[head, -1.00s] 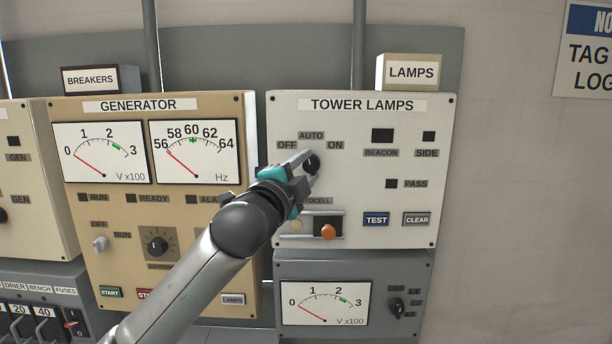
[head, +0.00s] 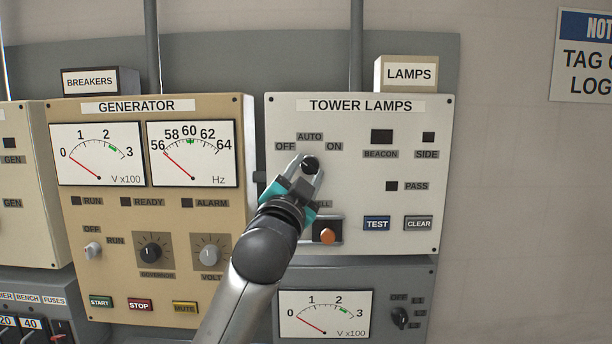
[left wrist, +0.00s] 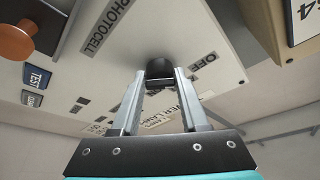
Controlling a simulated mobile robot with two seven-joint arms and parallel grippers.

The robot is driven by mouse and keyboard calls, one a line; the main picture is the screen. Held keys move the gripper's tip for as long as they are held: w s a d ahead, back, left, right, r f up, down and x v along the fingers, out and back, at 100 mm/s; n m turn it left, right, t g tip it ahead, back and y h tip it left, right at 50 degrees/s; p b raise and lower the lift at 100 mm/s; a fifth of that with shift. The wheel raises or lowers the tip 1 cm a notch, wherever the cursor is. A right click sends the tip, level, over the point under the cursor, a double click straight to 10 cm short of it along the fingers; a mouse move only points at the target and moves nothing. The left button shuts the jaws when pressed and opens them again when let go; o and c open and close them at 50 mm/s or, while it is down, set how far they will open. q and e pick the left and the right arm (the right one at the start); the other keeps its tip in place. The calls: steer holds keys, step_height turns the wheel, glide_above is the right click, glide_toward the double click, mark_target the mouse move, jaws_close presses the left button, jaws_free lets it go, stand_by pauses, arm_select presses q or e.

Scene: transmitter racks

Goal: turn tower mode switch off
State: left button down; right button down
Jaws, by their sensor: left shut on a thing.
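The tower mode switch (head: 310,165) is a black rotary knob on the pale TOWER LAMPS panel (head: 350,215), below the labels OFF, AUTO and ON. My left gripper (head: 308,168) comes up from below and its fingertips are shut on the knob. In the left wrist view the black knob (left wrist: 160,68) sits between the two grey fingers, with the OFF label (left wrist: 203,61) to its right. The fingers partly cover the knob, so I cannot tell which label it points to. My right gripper is not in view.
An orange button (head: 327,236) sits just below right of my gripper. TEST (head: 376,223) and CLEAR (head: 418,223) buttons are further right. The GENERATOR panel (head: 225,270) with knobs and gauges stands to the left. A grey meter panel (head: 400,280) is below.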

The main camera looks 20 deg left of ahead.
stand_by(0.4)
arm_select(q)
steer(key=shift+c, duration=2.2)
jaws_free()
steer(key=p+v, duration=0.1)
steer(key=v, duration=1.4)
steer(key=shift+s, duration=0.15)
steer(key=shift+f, duration=0.1)
